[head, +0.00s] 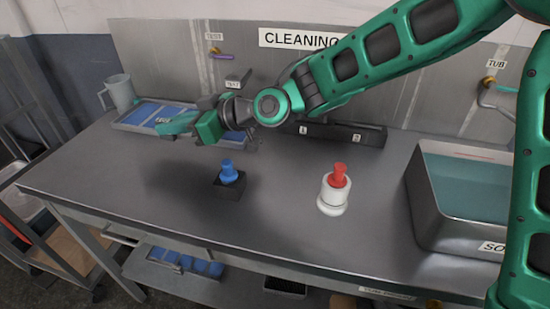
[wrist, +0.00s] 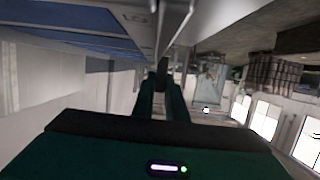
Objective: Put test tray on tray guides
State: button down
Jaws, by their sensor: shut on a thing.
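A shallow grey-rimmed tray with blue panels (head: 146,111) is at the back left of the metal table. My gripper (head: 176,124) is at its front edge, and its green body and fingers hide part of the tray. More blue shows just right of the gripper. In the wrist view the tray's blue panels (wrist: 65,58) and pale labelled rim run close along my gripper (wrist: 163,72), whose fingers are together on the rim. The label is too blurred to read. I cannot tell whether the tray rests on the table or is lifted. I cannot pick out the tray guides.
A grey jug (head: 120,92) stands behind the tray. A blue-knobbed black block (head: 229,186) and a red-topped white bottle (head: 334,192) stand midtable. A long black fixture (head: 345,134) is at the back, and a water-filled tub (head: 428,205) is right. The front left table is clear.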

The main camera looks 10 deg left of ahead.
aim_at(225, 139)
jog(key=shift+a+r, duration=0.1)
jog(key=shift+a, duration=0.05)
dwell(0.3)
jog(key=w+d+f, duration=0.1)
jog(key=d+f, duration=0.1)
jog(key=d, duration=0.1)
jog(key=w+d+f, duration=0.2)
jog(key=d, duration=0.1)
jog(key=w+d+f, duration=0.2)
jog(key=d+f, duration=0.1)
jog(key=d, duration=0.1)
jog(key=shift+w+d+f, duration=0.1)
jog(key=shift+w, duration=0.05)
jog(key=shift+f, duration=1.95)
jog(key=c, duration=1.8)
grip_release()
jog(key=shift+f, duration=0.1)
jog(key=shift+o, duration=0.2)
